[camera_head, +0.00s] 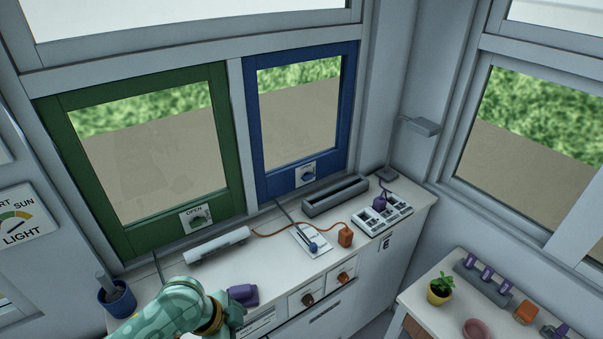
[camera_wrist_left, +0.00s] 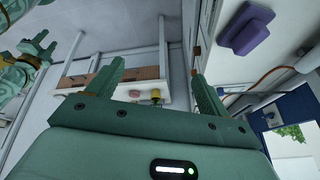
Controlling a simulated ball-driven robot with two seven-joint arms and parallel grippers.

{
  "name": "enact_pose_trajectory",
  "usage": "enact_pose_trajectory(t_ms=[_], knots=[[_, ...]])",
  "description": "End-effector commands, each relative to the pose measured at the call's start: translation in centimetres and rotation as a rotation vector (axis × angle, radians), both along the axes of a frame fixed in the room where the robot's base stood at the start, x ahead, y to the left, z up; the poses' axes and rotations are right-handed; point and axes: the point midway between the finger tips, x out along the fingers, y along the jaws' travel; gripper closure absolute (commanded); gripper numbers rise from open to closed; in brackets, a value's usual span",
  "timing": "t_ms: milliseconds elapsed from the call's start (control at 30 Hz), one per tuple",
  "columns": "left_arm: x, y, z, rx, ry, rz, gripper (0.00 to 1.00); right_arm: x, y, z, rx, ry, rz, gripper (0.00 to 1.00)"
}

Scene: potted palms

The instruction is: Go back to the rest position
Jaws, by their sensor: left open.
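My left arm (camera_head: 178,306) comes in from the bottom left of the head view, over the front of the white counter; its gripper is not clearly shown there. In the left wrist view my left gripper (camera_wrist_left: 155,62) has its two green fingers wide apart with nothing between them. A purple block (camera_head: 243,294) lies on the counter just right of the arm; it also shows in the left wrist view (camera_wrist_left: 248,30), beyond the right finger and apart from it.
The counter (camera_head: 265,275) carries a white cylinder (camera_head: 217,245), a grey trough (camera_head: 335,195), an orange plug (camera_head: 345,235) on a cord and a socket block (camera_head: 383,216). A blue pot (camera_head: 117,299) stands left of my arm. A side table (camera_head: 440,313) holds a potted plant (camera_head: 440,288).

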Motion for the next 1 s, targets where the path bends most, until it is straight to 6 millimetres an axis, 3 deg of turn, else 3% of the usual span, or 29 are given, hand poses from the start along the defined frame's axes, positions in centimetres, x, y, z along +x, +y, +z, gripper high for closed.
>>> enact_pose_trajectory(t_ms=[200,367,567,900,1000], knots=[[-1.6,-1.2,1.1,0.002,-0.107,0.082,0.21,0.6,0.6,0.0,0.008,-0.008,-0.002,0.56],[-2.7,0.2,2.7,0.034,-0.209,0.226,0.21,0.2,0.2,0.0,0.003,-0.002,0.000,0.56],[-5.0,5.6,5.1,0.147,-0.321,0.487,0.21,0.1,-0.2,0.0,-0.002,0.000,0.002,0.56],[-11.7,17.0,9.4,0.445,-0.424,0.864,0.21,0.1,-0.2,0.0,-0.003,-0.001,0.002,0.56],[-10.9,16.2,4.6,0.423,-0.387,0.846,0.21,0.2,-0.2,-1.6,-0.003,-0.002,0.002,0.56]])
